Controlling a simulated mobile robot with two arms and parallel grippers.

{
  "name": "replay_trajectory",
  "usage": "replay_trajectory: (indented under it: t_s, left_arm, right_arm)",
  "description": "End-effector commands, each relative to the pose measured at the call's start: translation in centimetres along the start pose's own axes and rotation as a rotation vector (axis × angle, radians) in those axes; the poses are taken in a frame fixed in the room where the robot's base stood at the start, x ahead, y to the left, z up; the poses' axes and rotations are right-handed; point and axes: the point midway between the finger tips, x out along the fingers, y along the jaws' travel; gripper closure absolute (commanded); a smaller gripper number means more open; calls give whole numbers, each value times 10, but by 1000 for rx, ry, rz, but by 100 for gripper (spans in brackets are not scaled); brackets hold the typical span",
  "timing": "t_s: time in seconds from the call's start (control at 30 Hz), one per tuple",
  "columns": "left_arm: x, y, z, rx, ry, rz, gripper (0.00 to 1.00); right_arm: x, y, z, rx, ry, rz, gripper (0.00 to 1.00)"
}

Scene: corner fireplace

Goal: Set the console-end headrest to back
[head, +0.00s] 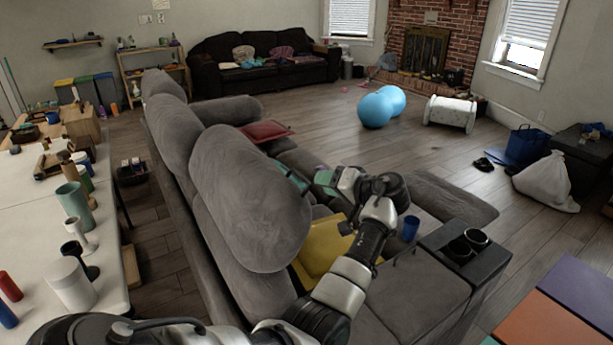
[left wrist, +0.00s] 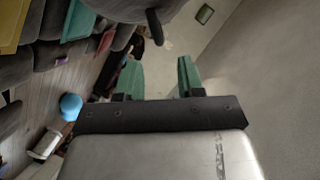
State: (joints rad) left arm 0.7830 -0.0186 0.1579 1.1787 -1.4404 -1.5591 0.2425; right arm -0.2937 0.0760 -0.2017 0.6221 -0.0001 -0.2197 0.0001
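The grey sofa (head: 375,320) runs diagonally across the head view, with several padded headrests along its back. The large headrest nearest the console (head: 248,200) stands up, leaning slightly, in front of the yellow cushion. The dark console (head: 440,240) with cup holders is at the sofa's near right end. My left gripper (head: 335,181) is over the seat side, to the right of this headrest and apart from it. In the left wrist view its two green fingers (left wrist: 158,78) are spread with nothing between them. My right gripper is out of view.
A yellow cushion (head: 320,247) and a red cushion (head: 264,131) lie on the sofa. A blue cup (head: 410,228) is near the console. A cluttered white table (head: 35,215) stands left behind the sofa. The floor beyond the sofa is mostly free.

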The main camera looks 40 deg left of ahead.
Motion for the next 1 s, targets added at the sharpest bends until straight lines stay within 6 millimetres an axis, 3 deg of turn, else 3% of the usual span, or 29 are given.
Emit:
replay_trajectory:
  t_s: [0.2, 0.4, 0.8, 0.83, 1.0]
  left_arm:
    - [43, -2, -1, 4, 0, -2, 62]
    - [70, 0, 0, 3, 1, 1, 62]
    - [80, 1, 0, 1, 1, 2, 62]
    - [80, 1, 0, 1, 1, 2, 64]
    - [80, 1, 0, 1, 1, 2, 90]
  right_arm:
    - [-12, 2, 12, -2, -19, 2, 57]
    - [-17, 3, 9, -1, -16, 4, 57]
    - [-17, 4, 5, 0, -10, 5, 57]
    - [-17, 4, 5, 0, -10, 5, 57]
    - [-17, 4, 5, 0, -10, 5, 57]
